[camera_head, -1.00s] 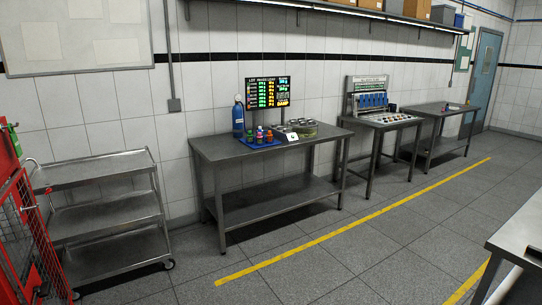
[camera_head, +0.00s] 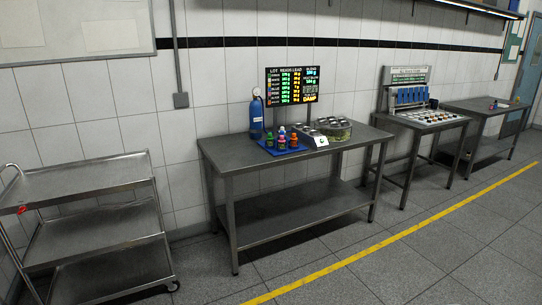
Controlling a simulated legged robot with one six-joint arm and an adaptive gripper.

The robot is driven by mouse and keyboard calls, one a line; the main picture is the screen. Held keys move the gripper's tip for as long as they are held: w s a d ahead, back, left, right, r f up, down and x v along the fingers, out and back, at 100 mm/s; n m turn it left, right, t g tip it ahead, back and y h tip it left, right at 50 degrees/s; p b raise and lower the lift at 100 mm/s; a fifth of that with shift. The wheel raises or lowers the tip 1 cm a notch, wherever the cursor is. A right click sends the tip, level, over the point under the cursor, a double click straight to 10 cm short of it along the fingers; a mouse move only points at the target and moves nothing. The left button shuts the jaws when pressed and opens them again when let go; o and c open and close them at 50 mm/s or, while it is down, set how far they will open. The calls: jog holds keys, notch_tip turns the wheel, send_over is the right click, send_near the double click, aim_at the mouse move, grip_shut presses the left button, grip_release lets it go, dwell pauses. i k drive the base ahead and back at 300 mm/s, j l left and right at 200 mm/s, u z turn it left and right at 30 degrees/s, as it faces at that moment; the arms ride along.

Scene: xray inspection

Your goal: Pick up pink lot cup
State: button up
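A blue mat or tray (camera_head: 270,150) lies on the middle steel table and holds several small coloured containers. One of them (camera_head: 281,142) looks pink or red, but it is too small to tell whether it is the pink lot cup. A green container (camera_head: 269,139) stands on its left, with others behind and to the right. My gripper is not in view.
The middle table (camera_head: 226,160) also holds a blue cylinder (camera_head: 256,119), a lot display (camera_head: 293,86), a white device (camera_head: 313,139) and a round glass container (camera_head: 334,130). A steel cart (camera_head: 90,185) stands left. Floor in front is clear.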

aim_at(282, 141)
jog(key=i, duration=3.15)
jog(key=i+l+u, duration=0.15)
jog(key=i+u, duration=0.15)
jog(key=i, duration=0.5)
